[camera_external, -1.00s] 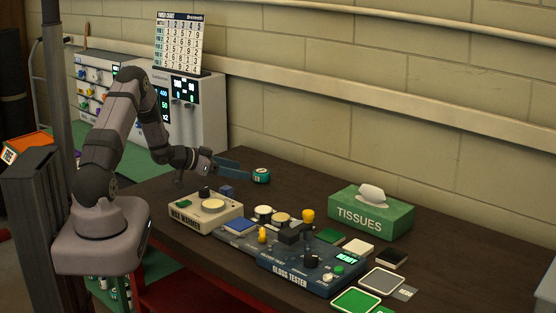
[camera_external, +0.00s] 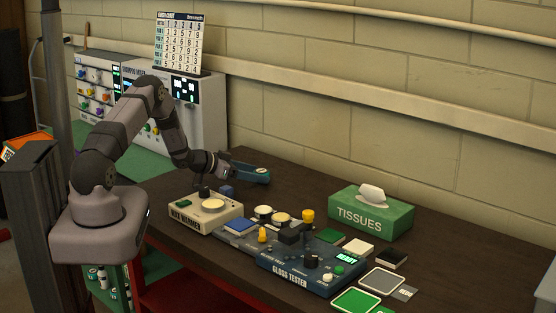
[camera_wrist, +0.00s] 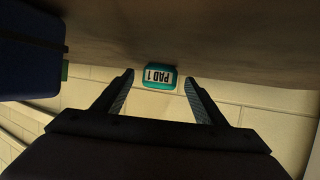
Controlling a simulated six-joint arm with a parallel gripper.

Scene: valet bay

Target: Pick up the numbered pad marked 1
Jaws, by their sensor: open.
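The pad marked 1 (camera_wrist: 160,84) is a small teal block with a white label reading "PAD 1", upside down in the wrist view. It sits on the dark bench top, ahead of and between the fingertips of my gripper (camera_wrist: 159,77). The jaws are open with nothing held, and I see no contact with the pad. In the external view my gripper (camera_external: 252,171) is low over the back of the bench, and its fingers largely hide the pad there.
A wax warmer (camera_external: 205,214) and a small blue block (camera_external: 226,190) stand in front of my gripper. A gloss tester (camera_external: 298,271) and a green tissue box (camera_external: 371,213) lie to the right. A block wall runs behind; bench around the pad looks clear.

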